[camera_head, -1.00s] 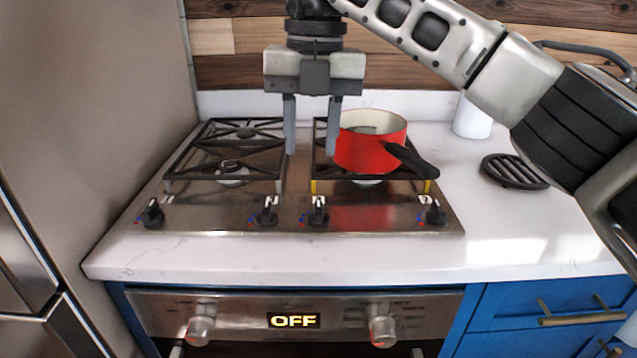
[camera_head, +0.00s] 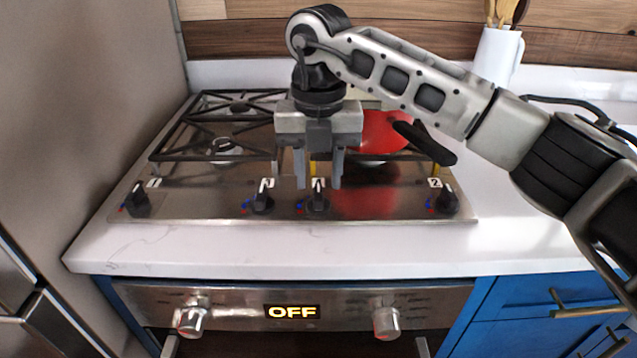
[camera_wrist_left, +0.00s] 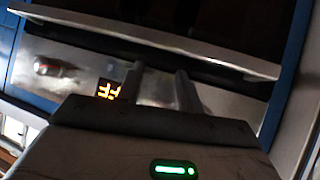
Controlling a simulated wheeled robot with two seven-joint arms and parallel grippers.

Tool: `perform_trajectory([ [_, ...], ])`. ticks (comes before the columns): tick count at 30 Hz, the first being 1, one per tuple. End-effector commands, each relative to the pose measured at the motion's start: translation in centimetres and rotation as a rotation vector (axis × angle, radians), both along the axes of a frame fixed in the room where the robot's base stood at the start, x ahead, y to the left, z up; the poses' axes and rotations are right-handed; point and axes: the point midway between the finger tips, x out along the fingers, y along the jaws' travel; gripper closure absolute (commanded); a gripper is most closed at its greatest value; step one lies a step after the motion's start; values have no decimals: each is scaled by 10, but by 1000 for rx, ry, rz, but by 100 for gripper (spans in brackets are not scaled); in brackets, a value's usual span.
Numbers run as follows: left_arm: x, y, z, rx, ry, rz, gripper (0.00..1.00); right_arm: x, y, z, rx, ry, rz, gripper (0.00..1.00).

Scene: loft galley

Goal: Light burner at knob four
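The steel cooktop (camera_head: 210,207) has a row of black knobs along its front: the far left knob (camera_head: 137,204), the second knob (camera_head: 262,204), the third knob (camera_head: 317,203) and the far right knob (camera_head: 447,203). Small white number tags stand behind them; I cannot read them surely. My right gripper (camera_head: 319,186) is open and empty, pointing down, its fingers apart just above and behind the third knob. I cannot tell whether it touches. My left gripper (camera_wrist_left: 160,70) shows only in the left wrist view, open and empty near the oven front.
A red pot (camera_head: 378,132) with a black handle (camera_head: 425,140) sits on the right burner, partly hidden by my right arm. Black grates (camera_head: 215,150) cover the left burners. The oven display (camera_head: 292,312) reads OFF between two oven knobs. The front counter strip (camera_head: 280,250) is clear.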

Motion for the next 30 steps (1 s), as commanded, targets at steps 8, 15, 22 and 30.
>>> perform_trajectory([
  [8,3,0,3,3,-7,0,64,0,0,-26,-1,1,0,64],
  [15,3,0,2,4,-7,-1,64,0,0,-28,-1,0,1,64],
  [22,3,0,2,4,-6,-1,64,0,0,-28,-1,0,1,100],
  [30,3,0,1,3,-5,0,64,0,0,-28,-1,0,16,100],
])
